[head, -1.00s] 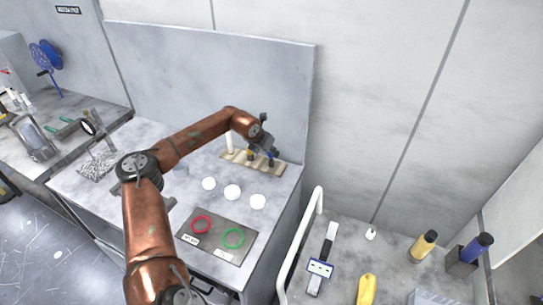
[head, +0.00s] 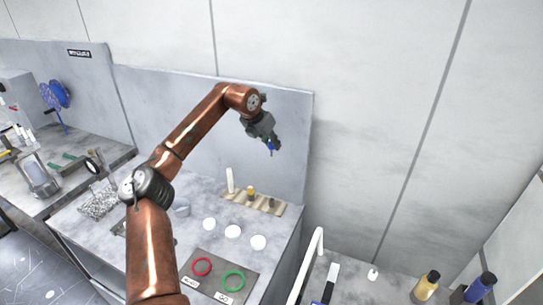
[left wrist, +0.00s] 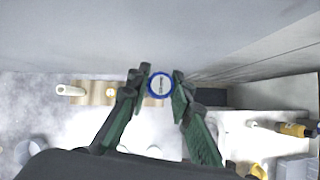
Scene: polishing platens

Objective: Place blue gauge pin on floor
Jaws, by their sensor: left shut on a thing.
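My left gripper (head: 270,146) is raised well above the table near the back panel. It is shut on the blue gauge pin (head: 270,150), which hangs down from the fingertips. In the left wrist view the pin (left wrist: 160,85) shows as a blue ring with a pale middle between the two green fingers of the gripper (left wrist: 159,88). The wooden rack (head: 238,200) stands below on the table, with a yellow-topped pin (head: 250,190) and a white pin (head: 230,180). My right gripper is not in view. The floor (head: 15,270) shows only at the lower left.
Three white discs (head: 232,231) lie on the table before a plate with a red ring (head: 201,266) and a green ring (head: 233,280). A white rail (head: 308,262) edges the right-hand surface, with yellow and blue bottles (head: 481,287). Air around the gripper is clear.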

